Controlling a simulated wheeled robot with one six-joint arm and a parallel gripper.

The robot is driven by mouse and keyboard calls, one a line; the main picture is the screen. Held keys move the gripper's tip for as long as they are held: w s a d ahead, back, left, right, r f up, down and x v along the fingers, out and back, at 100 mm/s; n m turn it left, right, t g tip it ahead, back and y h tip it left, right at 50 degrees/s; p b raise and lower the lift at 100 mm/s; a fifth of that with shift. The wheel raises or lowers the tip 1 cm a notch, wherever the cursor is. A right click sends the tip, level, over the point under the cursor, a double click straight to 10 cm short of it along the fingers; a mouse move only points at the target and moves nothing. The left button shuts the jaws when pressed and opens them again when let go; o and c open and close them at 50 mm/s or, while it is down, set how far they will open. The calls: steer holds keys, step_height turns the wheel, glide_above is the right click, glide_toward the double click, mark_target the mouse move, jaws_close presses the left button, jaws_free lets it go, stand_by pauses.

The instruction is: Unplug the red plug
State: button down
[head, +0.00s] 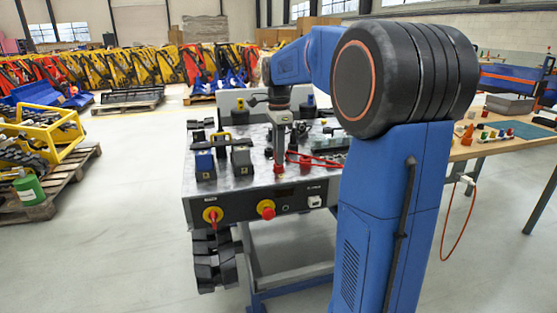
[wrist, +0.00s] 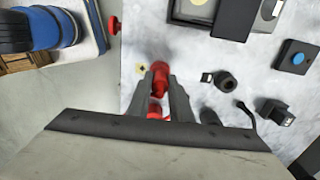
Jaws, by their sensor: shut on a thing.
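My gripper (wrist: 163,98) points down over the grey metal top of the control bench (head: 225,178). Its two fingers are shut on a red plug (wrist: 160,70), which shows between and just beyond the fingertips in the wrist view. In the head view my gripper (head: 279,152) stands upright over the middle of the bench top, with a little of the red plug (head: 278,169) at its lower end. The fingers cover much of the plug. Whether it sits in a socket or is clear of one cannot be told.
A red cable (head: 312,160) lies right of my gripper. Black blocks with levers (head: 241,160) stand to its left. The bench front bears a red emergency button (head: 267,209) and a red rotary switch (head: 212,215). A black connector (wrist: 225,82) and a blue button (wrist: 297,57) lie nearby.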

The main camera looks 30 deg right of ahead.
steer(key=shift+r, duration=0.6)
steer(key=shift+r, duration=0.35)
steer(key=shift+r, duration=0.2)
steer(key=shift+r, duration=1.65)
steer(key=c, duration=2.4)
jaws_free()
jaws_close()
